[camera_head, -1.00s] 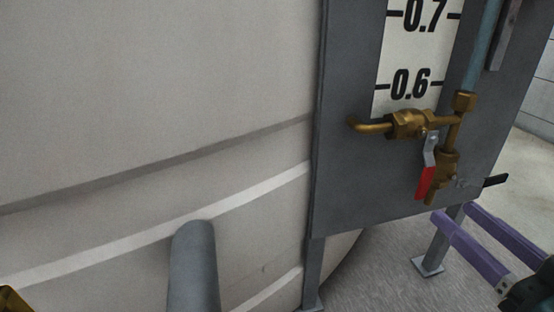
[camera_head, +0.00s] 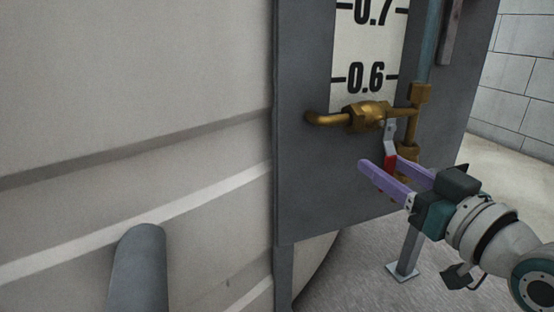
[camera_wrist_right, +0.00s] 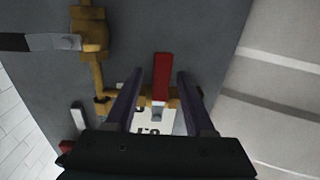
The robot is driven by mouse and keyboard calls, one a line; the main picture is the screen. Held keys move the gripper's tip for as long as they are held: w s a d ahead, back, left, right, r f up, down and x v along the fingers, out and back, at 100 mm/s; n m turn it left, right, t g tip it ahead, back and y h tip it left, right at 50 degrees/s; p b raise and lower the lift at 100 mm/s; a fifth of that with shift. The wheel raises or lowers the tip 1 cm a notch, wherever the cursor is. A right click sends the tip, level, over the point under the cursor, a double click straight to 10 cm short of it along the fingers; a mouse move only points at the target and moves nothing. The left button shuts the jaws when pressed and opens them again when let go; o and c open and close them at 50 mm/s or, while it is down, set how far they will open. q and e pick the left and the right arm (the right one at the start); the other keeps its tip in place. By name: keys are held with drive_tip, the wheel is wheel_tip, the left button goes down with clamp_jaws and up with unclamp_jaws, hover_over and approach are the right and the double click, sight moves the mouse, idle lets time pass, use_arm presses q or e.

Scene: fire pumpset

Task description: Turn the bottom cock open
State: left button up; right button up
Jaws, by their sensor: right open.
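The bottom cock is a brass valve (camera_head: 366,116) with a side outlet on the grey gauge board, below the 0.6 mark. Its lever hangs down, with a bare metal upper part (camera_head: 389,138) and a red grip (camera_head: 390,164). My right gripper (camera_head: 383,164) has purple fingers and is open in front of the red grip. In the right wrist view the red grip (camera_wrist_right: 161,76) lies between the two spread fingers (camera_wrist_right: 160,82), with a gap on each side. The lower brass fitting is partly hidden behind the gripper. My left gripper is out of view.
A black-ended lever (camera_wrist_right: 25,42) on a brass fitting (camera_wrist_right: 88,32) shows beside the fingers in the wrist view. The grey board (camera_head: 315,190) stands against the pale tank (camera_head: 130,100). A grey post (camera_head: 408,250) stands under the board. A grey cylinder (camera_head: 140,265) rises at lower left.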

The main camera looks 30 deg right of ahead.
clamp_jaws()
idle(1.3)
